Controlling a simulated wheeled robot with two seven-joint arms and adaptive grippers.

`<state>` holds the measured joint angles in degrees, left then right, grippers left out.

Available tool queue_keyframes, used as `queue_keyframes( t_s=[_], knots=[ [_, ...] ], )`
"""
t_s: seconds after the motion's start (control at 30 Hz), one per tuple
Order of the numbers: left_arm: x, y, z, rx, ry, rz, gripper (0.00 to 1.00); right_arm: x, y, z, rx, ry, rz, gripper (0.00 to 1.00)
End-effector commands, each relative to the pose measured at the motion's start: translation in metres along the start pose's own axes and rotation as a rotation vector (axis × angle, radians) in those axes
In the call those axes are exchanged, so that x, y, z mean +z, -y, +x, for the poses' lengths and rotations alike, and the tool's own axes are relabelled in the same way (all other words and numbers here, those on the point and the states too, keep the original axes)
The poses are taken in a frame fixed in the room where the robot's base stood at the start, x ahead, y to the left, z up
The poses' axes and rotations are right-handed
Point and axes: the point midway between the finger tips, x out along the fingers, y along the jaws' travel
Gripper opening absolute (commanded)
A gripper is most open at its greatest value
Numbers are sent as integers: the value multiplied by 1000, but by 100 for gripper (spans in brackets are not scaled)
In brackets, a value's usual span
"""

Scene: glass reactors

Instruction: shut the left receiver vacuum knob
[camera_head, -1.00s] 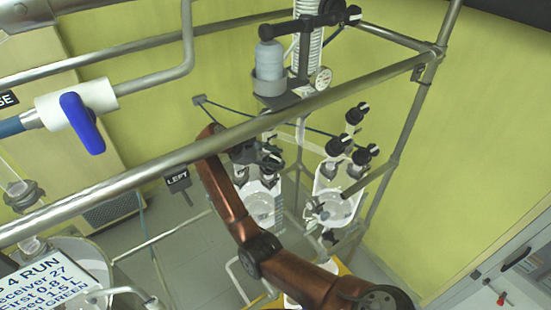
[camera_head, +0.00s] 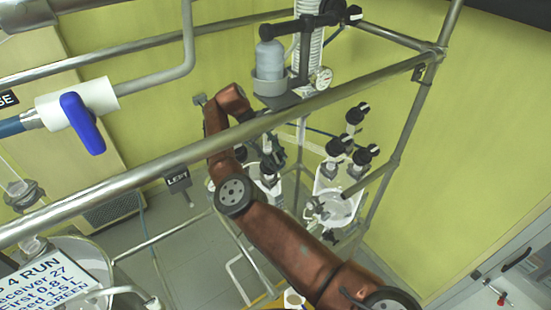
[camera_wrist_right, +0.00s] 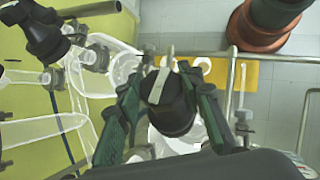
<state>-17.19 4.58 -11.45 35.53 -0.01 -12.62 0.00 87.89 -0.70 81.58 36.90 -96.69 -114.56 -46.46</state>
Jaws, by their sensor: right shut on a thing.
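In the right wrist view, a black round knob (camera_wrist_right: 172,112) with a white pointer bar sits between the green-edged fingers of my right gripper (camera_wrist_right: 165,98). The fingers are shut on its two sides. The pointer runs nearly up and down in that view. My arm hides much of this receiver, and I cannot make out the held knob there. My left gripper is not in view.
The right glass receiver (camera_head: 333,208) with several black knobs (camera_head: 357,113) stands close by on the right. A blue-handled valve (camera_head: 82,122) is at upper left.

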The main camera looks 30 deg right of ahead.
Motion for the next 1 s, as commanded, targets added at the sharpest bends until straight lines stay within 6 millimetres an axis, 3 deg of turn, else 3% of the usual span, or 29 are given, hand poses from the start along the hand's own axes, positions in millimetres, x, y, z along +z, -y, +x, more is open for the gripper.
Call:
queue_keyframes(
  t_s=[0.5,1.0],
  knots=[
    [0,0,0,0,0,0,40,1,0,0,-210,-1,117,10],
    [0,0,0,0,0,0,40,1,1,2,-277,5,157,10]
  ],
)
